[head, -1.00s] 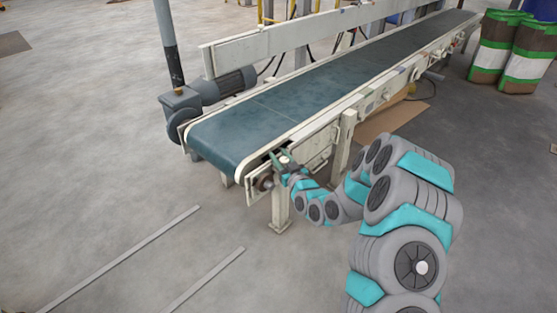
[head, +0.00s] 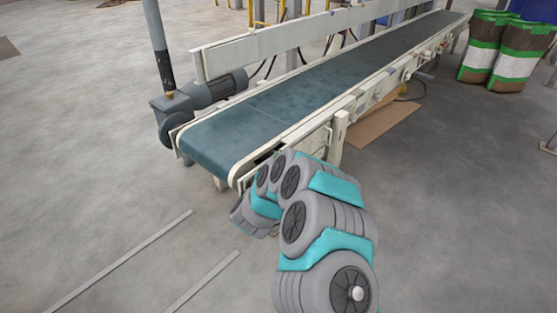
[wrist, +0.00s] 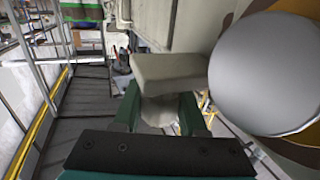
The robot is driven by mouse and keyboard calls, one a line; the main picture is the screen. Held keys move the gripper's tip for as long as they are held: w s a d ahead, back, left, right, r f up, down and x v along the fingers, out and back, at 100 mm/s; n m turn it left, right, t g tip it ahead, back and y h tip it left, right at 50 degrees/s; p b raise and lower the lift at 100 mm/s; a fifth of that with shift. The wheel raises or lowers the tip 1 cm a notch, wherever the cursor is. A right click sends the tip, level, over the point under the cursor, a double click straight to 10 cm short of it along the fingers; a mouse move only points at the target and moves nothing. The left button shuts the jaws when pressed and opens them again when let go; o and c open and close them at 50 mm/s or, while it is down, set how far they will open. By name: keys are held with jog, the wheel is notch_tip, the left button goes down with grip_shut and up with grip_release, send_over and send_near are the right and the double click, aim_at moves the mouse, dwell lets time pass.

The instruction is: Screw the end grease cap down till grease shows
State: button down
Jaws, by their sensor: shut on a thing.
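My gripper (wrist: 158,95) shows in the wrist view with its two green fingers closed around a small pale grey piece (wrist: 158,113), which looks like the grease cap. The fingers hide its sides, and I cannot tell whether grease shows at it. A beige block (wrist: 168,72) sits right beyond the fingertips. In the head view my arm's links cover the gripper, the cap and the near end of the conveyor's side frame.
A large grey disc (wrist: 265,73) stands close on the right in the wrist view. The conveyor's blue belt (head: 262,122) runs to the back right, with a motor (head: 215,90) on its far side. Filled sacks (head: 515,60) stand at the back right. The front-left floor is mostly clear.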

jog(key=shift+s+d+m+g+h+b, duration=0.15)
jog(key=shift+m+g+h, duration=0.15)
jog(key=shift+m+h, duration=0.35)
jog(key=shift+w+d+m+g+h+b, duration=0.15)
jog(key=shift+m+g+h, duration=0.2)
jog(key=shift+h, duration=0.5)
jog(key=shift+r, duration=0.1)
jog(key=shift+c, duration=2.2)
grip_release()
jog(key=shift+s+a, duration=0.1)
jog(key=shift+s, duration=0.05)
jog(key=v, duration=0.7)
jog(key=shift+s, duration=0.25)
jog(key=shift+s+a, duration=0.1)
jog(key=shift+a, duration=0.1)
